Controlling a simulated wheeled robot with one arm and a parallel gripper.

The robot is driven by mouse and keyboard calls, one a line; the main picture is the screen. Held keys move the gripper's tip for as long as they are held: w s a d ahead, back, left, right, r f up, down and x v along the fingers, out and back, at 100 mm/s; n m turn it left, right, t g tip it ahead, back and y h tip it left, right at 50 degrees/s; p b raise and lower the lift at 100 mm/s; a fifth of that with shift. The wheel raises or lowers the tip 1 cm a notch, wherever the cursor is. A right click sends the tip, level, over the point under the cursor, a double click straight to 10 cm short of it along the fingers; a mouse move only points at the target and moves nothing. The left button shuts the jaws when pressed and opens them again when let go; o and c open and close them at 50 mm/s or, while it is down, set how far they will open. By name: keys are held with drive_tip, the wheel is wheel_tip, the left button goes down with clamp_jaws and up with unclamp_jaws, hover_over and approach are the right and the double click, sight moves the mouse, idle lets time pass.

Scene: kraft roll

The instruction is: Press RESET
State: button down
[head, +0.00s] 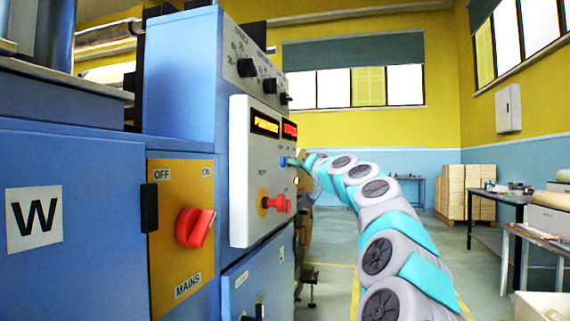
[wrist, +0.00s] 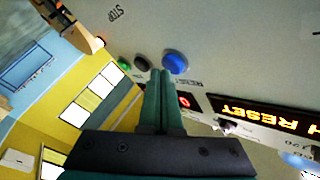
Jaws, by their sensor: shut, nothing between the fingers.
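A control panel (head: 240,180) faces right on the blue machine. A blue button (wrist: 175,62) sits on it, with a RESET label (wrist: 188,82) beside it in the wrist view. The blue button also shows small in the head view (head: 283,161). A lit display (wrist: 265,113) reads RESET at its visible end. My gripper (wrist: 160,73) is shut and empty, its teal fingertips close beside the blue button. I cannot tell whether they touch the panel. In the head view my gripper (head: 293,162) is small at the panel.
A green button (wrist: 125,64) and a STOP label (wrist: 118,13) lie near my fingertips. A red knob (head: 277,203) sticks out low on the panel. A red mains switch (head: 195,227) is nearer on the left.

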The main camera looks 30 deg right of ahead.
drive_tip(key=shift+w+a, duration=0.3)
drive_tip(key=shift+w, duration=0.05)
idle(1.0)
drive_tip(key=shift+s+d, duration=0.5)
drive_tip(key=shift+s, duration=0.1)
drive_tip(key=s+d+b, duration=0.1)
drive_tip(key=s+d, duration=0.2)
drive_tip(key=s, duration=0.1)
drive_tip(key=shift+d, duration=0.15)
idle(0.5)
idle(0.7)
